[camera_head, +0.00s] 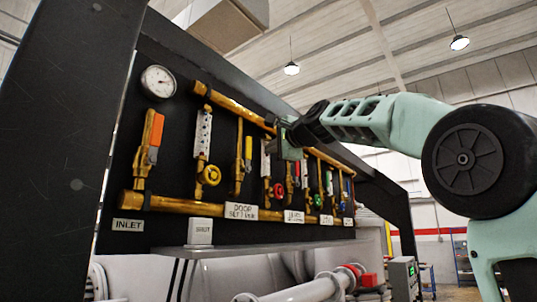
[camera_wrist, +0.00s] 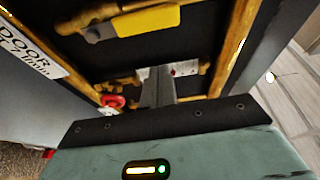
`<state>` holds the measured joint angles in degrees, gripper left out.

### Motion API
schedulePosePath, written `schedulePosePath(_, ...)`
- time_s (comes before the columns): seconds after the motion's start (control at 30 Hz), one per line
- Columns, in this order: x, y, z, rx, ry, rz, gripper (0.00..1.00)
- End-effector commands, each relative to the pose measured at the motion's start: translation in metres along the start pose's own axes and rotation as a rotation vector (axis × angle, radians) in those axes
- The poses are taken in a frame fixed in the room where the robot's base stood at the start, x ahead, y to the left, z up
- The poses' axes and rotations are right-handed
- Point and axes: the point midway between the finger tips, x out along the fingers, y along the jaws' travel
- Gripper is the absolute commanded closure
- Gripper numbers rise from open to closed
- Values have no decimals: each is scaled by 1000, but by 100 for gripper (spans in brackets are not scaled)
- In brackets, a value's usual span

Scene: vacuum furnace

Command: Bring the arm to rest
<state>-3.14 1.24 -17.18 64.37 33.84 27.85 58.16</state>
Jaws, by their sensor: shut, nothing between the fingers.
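My arm reaches in from the right in the head view, bent at a large black-capped joint. My gripper (camera_head: 283,140) is at its far end, in front of the valve panel (camera_head: 175,225), overlapping the upper brass pipe in the picture. I cannot tell whether it touches anything. In the wrist view my gripper (camera_wrist: 160,88) points at the dark panel, its fingers together and empty. A yellow-handled valve (camera_wrist: 146,20) is close by at the top of that view. A red handwheel (camera_wrist: 112,101) is to the left of the fingers.
Pipework lies beneath. Open room shows at right.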

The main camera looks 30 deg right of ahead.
Motion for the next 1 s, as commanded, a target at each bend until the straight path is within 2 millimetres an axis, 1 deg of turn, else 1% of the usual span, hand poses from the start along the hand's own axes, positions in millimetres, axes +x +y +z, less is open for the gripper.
schedulePosePath(0.03, -9, 3, -1, 0, 1, -3, 100)
schedulePosePath(0.2, -36, 3, -1, -1, 1, -3, 100)
schedulePosePath(0.3, -52, 3, -1, 0, 2, -2, 100)
schedulePosePath(0.4, -63, 2, -1, 0, 2, -1, 100)
schedulePosePath(0.5, -70, 1, -1, 0, 2, 0, 100)
schedulePosePath(0.6, -72, 0, -1, 0, 2, 1, 100)
schedulePosePath(1.0, -72, -1, -1, 0, 2, 0, 100)
